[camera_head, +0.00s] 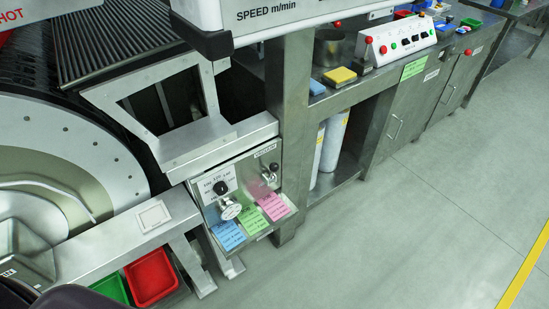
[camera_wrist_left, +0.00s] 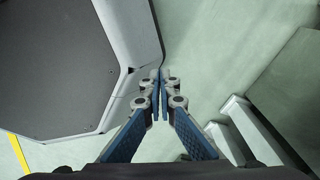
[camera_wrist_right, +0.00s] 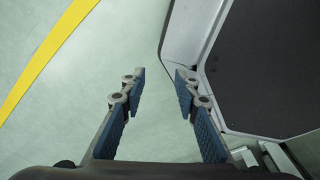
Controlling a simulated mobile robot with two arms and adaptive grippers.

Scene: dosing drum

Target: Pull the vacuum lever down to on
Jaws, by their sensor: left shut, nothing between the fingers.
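The vacuum lever (camera_head: 269,176) is a small metal lever with a black ball, on the right side of a grey control panel (camera_head: 240,176) below a printed label. Its ball sits at the upper part of the lever, so it seems to point up; it is small in the picture. My left gripper (camera_wrist_left: 161,76) is shut and empty above the floor in the left wrist view. My right gripper (camera_wrist_right: 160,74) is open and empty above the floor in the right wrist view. Neither gripper shows in the head view, and neither wrist view shows the lever.
The panel also carries a black knob (camera_head: 221,187) and a round metal handle (camera_head: 230,209). Blue (camera_head: 228,235), pink (camera_head: 272,206) and green (camera_head: 251,220) cards lie below. A metal post (camera_head: 291,120) stands right of the panel. A red bin (camera_head: 152,277) is lower left. Floor is open at right.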

